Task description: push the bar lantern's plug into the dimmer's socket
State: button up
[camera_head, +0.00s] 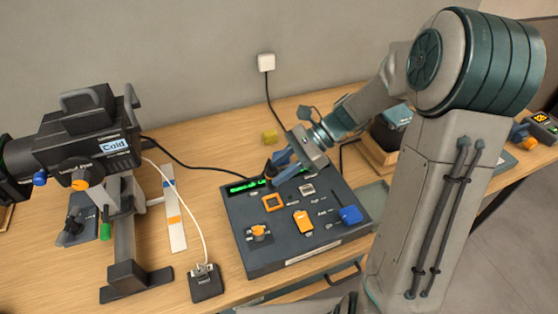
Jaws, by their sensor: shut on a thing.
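The lantern (90,140), a dark body with a "Cold" label, stands on its post at the left. A black cable (200,166) runs from it to the fingers of my gripper (279,172). My gripper is shut on a dark piece at that cable's end, which I take to be the plug (269,166); the fingers mostly hide it. They are over the back edge of the dimmer (285,250), a dark sloped console. On its top are an orange square frame (272,203) and a grey square fitting (307,189). I cannot tell which is the socket, or whether the plug touches the console.
A white cable runs from the lantern to a small black box (206,284). A pale strip (174,215) lies between lantern and console. A wall outlet (266,62) has a black cable. My arm covers the right side.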

jog(key=shift+s+a+f+b, duration=0.1)
jog(key=shift+f+b, duration=0.45)
jog(key=shift+f, duration=0.15)
notch_tip(320, 180, down, 4)
jog(key=b, duration=0.3)
jog(key=shift+r, duration=0.1)
jog(key=shift+f, duration=0.9)
dwell(1.3)
dwell(0.5)
jog(key=o, duration=1.1)
jog(key=shift+o, duration=0.2)
jog(key=b+v, duration=0.1)
jog(key=v, duration=1.3)
